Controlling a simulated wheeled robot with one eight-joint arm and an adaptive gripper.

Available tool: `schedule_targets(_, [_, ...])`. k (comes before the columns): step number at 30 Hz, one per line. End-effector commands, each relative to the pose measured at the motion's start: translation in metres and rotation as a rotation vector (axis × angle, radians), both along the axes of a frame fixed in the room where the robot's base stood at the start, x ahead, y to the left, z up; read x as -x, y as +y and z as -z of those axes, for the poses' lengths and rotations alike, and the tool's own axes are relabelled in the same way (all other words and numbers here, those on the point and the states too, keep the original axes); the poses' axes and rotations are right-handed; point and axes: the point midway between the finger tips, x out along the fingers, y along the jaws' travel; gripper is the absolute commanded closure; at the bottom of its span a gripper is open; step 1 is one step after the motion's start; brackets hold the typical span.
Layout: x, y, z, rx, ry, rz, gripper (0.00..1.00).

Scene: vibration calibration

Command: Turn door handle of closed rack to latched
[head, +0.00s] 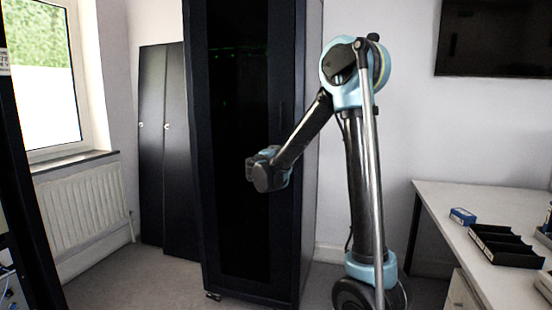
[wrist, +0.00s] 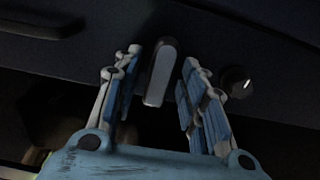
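The tall black rack (head: 236,120) stands in the middle of the head view with its dark door shut. My arm reaches across its front, and my gripper (head: 262,170) is at the door at mid height, its fingers not clear there. In the wrist view a pale grey door handle (wrist: 161,74) sticks out from the dark door. My gripper (wrist: 162,62) is open, with one blue-padded finger on each side of the handle and a gap showing on both sides. The handle's far end and pivot are hard to make out.
A dark round knob (wrist: 236,82) with a white mark sits just right of the right finger. A dark bar (wrist: 40,24) lies at upper left. A white table (head: 470,225) with black trays (head: 505,245) stands at right; dark panels (head: 152,140) lean at left.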

Motion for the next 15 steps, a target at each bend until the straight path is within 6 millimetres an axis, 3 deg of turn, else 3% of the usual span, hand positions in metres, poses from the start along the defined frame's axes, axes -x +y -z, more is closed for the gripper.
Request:
schedule_targets(8, [0.008,0.002,0.000,0.000,-0.001,0.000,0.62])
schedule_targets(15, [0.046,0.012,0.000,0.000,0.000,-0.002,0.62])
